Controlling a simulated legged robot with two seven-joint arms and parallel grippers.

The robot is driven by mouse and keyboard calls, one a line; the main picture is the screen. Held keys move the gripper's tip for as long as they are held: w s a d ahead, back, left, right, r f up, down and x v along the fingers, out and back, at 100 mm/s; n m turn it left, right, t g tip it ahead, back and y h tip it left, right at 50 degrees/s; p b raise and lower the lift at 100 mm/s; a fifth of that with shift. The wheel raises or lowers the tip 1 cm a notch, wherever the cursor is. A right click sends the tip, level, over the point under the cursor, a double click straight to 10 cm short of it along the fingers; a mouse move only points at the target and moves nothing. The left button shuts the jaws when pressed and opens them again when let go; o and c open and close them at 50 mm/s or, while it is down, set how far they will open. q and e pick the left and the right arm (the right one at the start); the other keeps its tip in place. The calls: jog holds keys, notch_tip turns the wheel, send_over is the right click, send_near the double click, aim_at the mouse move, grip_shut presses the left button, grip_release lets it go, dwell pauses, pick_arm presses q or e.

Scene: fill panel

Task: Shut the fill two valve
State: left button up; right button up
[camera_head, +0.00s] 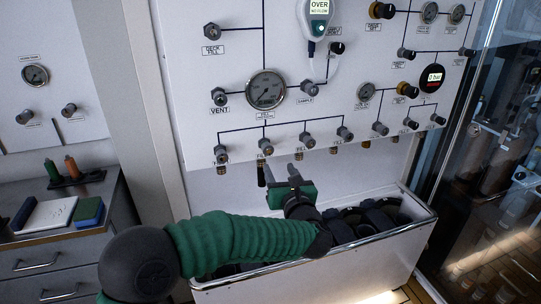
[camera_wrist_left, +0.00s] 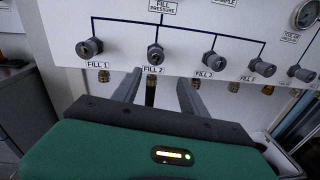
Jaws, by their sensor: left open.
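The fill two valve (camera_head: 265,142) is a grey knob in the lower row of the white panel, second from the left. In the left wrist view the FILL 2 knob (camera_wrist_left: 155,54) sits above its label, with a brass fitting and dark hose hanging below. My left gripper (camera_head: 281,172) is open and empty, pointing up at the panel just below and right of the knob. In the left wrist view its two grey fingers (camera_wrist_left: 160,78) stand apart below the FILL 2 label, with the dark hose showing between them. They do not hold the knob. My right gripper is not in view.
The fill 1 knob (camera_wrist_left: 89,48) is left of fill two; another fill knob (camera_wrist_left: 212,59) is right. A round pressure gauge (camera_head: 266,90) sits above. A white trough (camera_head: 350,265) with dark cylinders stands below. A grey cabinet (camera_head: 60,250) is at left, a glass partition (camera_head: 480,150) at right.

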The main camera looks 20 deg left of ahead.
pick_arm(q)
jog(key=b+v, duration=0.3)
jog(key=v, duration=0.8)
jog(key=shift+f+b, duration=0.15)
jog(key=shift+b, duration=0.15)
jog(key=shift+s, duration=0.1)
jog(key=shift+b, duration=0.35)
